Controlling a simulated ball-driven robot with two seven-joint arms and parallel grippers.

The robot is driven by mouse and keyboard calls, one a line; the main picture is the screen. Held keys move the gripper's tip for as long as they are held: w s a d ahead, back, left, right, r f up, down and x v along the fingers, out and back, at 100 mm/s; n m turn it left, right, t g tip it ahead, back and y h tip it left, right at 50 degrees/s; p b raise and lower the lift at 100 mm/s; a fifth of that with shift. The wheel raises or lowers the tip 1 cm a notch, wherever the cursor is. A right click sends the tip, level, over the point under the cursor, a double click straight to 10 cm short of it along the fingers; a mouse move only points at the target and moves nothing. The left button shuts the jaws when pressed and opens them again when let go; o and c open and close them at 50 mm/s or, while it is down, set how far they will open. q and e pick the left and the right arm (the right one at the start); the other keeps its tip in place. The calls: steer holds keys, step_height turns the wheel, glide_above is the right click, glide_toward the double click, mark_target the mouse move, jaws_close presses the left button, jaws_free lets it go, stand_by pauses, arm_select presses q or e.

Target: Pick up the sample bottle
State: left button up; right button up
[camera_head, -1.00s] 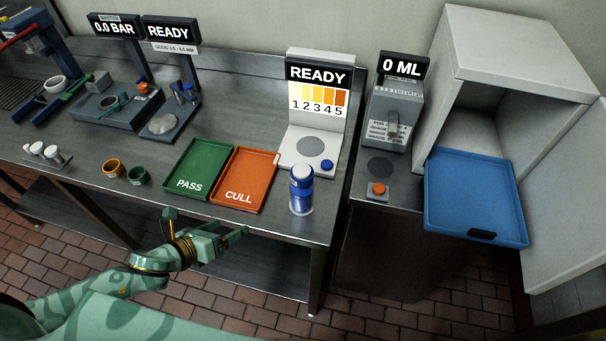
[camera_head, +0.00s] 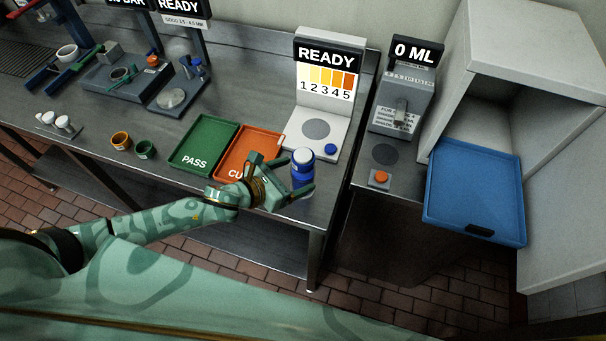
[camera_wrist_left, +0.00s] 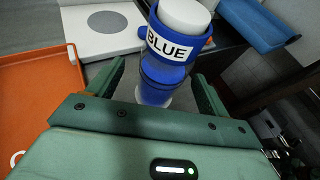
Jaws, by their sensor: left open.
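The sample bottle (camera_head: 302,168) is blue with a white cap and stands upright near the bench's front edge, right of the orange CULL tray. In the left wrist view the bottle (camera_wrist_left: 165,60) carries a label reading BLUE. My left gripper (camera_head: 296,175) is open, with one finger on each side of the bottle. In the left wrist view the gripper (camera_wrist_left: 160,85) has its fingers left and right of the bottle's lower part, with gaps visible. The bottle's base is partly hidden by the gripper. My right gripper is not in view.
The orange CULL tray (camera_head: 240,145) and green PASS tray (camera_head: 203,146) lie left of the bottle. A white READY colour station (camera_head: 318,128) stands behind it. A blue tray (camera_head: 473,190) projects from a white cabinet (camera_head: 541,50) at right. An orange-button station (camera_head: 380,178) lies between.

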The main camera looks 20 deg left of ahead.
arm_select(q)
steer(key=x, duration=0.5)
steer(key=shift+d+r, duration=0.15)
steer(key=shift+r, duration=0.1)
steer(key=shift+s, duration=0.15)
steer(key=shift+c, duration=1.2)
steer(key=c, duration=1)
steer(key=shift+r, duration=0.2)
